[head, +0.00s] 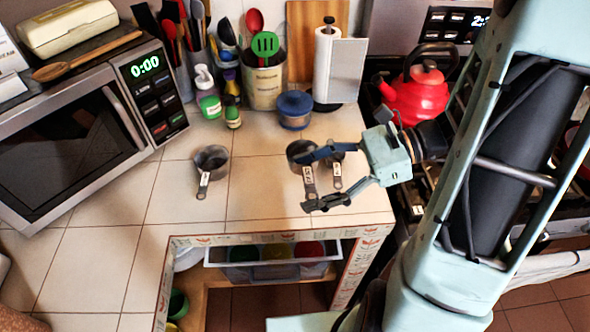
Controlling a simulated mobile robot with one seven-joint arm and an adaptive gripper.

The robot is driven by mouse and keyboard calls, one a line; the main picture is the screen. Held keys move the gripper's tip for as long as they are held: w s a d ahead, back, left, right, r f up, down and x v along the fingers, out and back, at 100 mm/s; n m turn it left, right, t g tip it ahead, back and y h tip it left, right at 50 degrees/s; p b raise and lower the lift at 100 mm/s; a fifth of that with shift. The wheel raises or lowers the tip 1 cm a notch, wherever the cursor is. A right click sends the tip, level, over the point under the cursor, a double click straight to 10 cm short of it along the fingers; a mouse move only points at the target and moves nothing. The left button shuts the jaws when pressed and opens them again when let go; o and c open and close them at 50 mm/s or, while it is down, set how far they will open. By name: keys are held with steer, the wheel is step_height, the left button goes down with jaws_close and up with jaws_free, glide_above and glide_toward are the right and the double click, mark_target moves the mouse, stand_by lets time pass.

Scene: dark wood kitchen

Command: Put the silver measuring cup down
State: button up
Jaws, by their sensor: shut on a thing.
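A silver measuring cup (297,149) with a dark bowl and a pale-labelled handle is at my gripper (308,182), over the right part of the tiled counter. My gripper is shut on this cup, with one finger by the bowl and the other near the handle's end. The upper finger hides part of the cup. I cannot tell whether it touches the counter. A second measuring cup (337,180) is just right of it, partly hidden behind the fingers. A third measuring cup (207,163) stands apart to the left, handle toward the front.
A microwave (78,140) is at left. A red kettle (420,98) sits on the stove. The counter's front left is clear.

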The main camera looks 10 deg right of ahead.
mark_target(292, 148)
steer(key=shift+s+d+r, duration=0.3)
steer(key=shift+s, duration=0.25)
steer(key=w+m+t+p, duration=0.1)
steer(key=w, duration=0.2)
steer(key=w+d+m+t+p, duration=0.1)
steer(key=w, duration=0.2)
steer(key=w+m+t+p, duration=0.1)
steer(key=w+t, duration=0.1)
steer(key=w, duration=0.1)
steer(key=shift+w+d+f, duration=0.2)
steer(key=shift+w+d, duration=0.15)
steer(key=shift+d, duration=0.05)
steer(key=w+d+f+m+t+h+p, duration=0.2)
steer(key=w+d+m+t, duration=0.1)
steer(key=w, duration=0.6)
steer(key=shift+d+f+m+t+h, duration=0.3)
steer(key=shift+d+m+t, duration=0.1)
steer(key=shift+d+m, duration=0.2)
